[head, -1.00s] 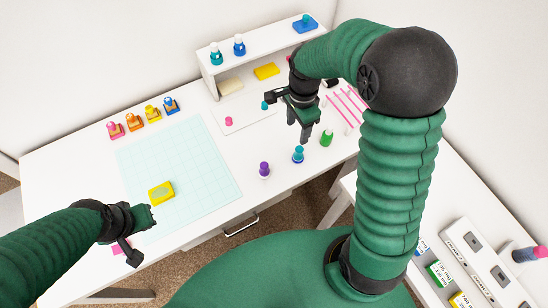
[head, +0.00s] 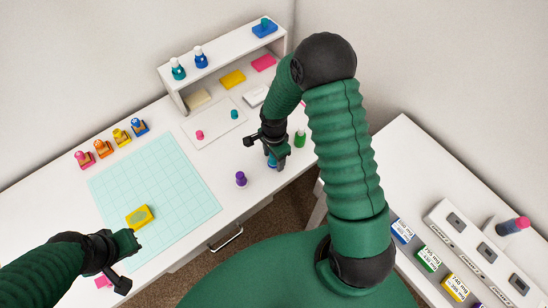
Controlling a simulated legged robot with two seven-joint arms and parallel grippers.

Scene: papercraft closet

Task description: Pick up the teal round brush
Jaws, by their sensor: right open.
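A small teal and blue round-topped piece (head: 272,161), which looks like the teal round brush, stands near the table's front edge. My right gripper (head: 268,150) is open directly over it, with its fingers pointing down. The gripper partly hides the piece, and I cannot tell whether the fingers touch it. My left gripper (head: 130,263) is open and empty at the lower left, near the front of the cutting mat.
A purple-topped piece (head: 240,179) stands left of my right gripper, and a green one (head: 300,139) stands to its right. A yellow block (head: 140,217) lies on the pale cutting mat (head: 185,195). A white shelf (head: 225,60) stands behind.

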